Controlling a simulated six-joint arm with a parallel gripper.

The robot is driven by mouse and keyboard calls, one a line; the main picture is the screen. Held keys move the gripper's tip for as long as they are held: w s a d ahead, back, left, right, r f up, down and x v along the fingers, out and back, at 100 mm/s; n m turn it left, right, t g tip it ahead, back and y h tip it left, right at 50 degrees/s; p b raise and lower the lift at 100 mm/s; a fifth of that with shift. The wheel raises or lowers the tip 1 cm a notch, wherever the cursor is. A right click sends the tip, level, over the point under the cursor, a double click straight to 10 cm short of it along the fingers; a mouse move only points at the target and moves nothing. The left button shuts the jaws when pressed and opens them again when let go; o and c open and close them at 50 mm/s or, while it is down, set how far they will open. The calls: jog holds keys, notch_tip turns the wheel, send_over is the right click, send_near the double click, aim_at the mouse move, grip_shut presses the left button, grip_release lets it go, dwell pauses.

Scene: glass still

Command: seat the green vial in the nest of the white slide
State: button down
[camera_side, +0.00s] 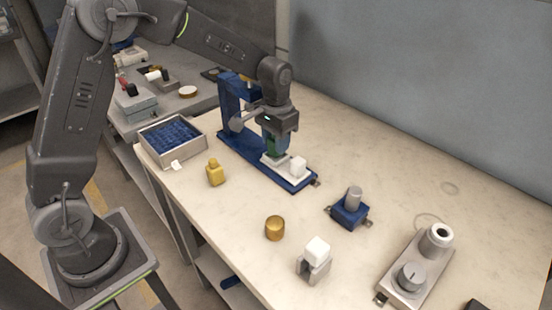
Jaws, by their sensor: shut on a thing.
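My gripper (278,138) points down over the blue fixture (299,185) near the middle of the table, shut on the green vial (275,149). Only a dark green part of the vial shows between and below the fingers. The white slide (274,160) lies on the fixture's base, directly below the vial, with a white block (298,167) at its right end. The vial's lower end is at or just above the slide; I cannot tell whether it is in the nest, which is hidden.
A blue-lined tray (198,145) and a yellow bottle (215,174) stand left. In front are a brass cylinder (275,229) and a white-topped grey holder (315,262). A blue block with a grey pin (350,209) and a grey knob plate (409,273) stand right. The back right is mostly clear.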

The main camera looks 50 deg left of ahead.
jog(key=shift+f, duration=0.95)
dwell(0.8)
jog(key=c, duration=0.7)
grip_release()
jog(key=shift+o, duration=0.2)
